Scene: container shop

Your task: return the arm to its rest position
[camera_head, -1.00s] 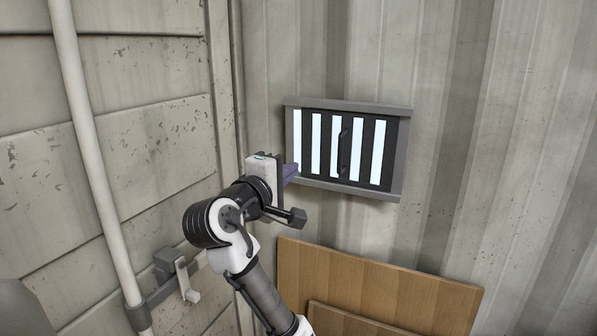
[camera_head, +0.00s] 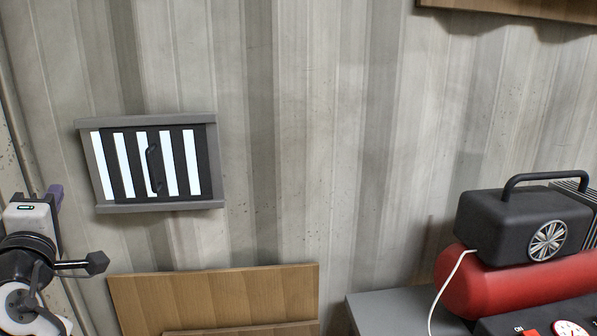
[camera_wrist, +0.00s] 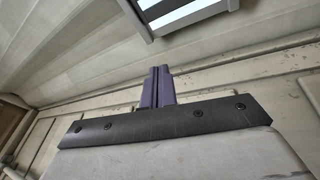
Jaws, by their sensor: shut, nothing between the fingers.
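My gripper (camera_head: 56,194) is at the far left of the head view, with my bent arm below it cut off by the picture's edge. Its purple fingers point up, to the left of the barred vent panel (camera_head: 205,160) and apart from it. In the wrist view the fingers (camera_wrist: 158,87) are together with nothing between them. The panel has a grey frame, black and white vertical bars and a black handle (camera_head: 153,168). A corner of its frame also shows at the top of the wrist view (camera_wrist: 190,18).
A wooden board (camera_head: 215,295) leans below the panel. At right, a red compressor (camera_head: 490,285) with a black housing (camera_head: 505,225) and a white cable stands by a grey surface (camera_head: 385,312). A wooden shelf (camera_head: 510,8) is at the top right. The corrugated wall (camera_head: 330,130) between is bare.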

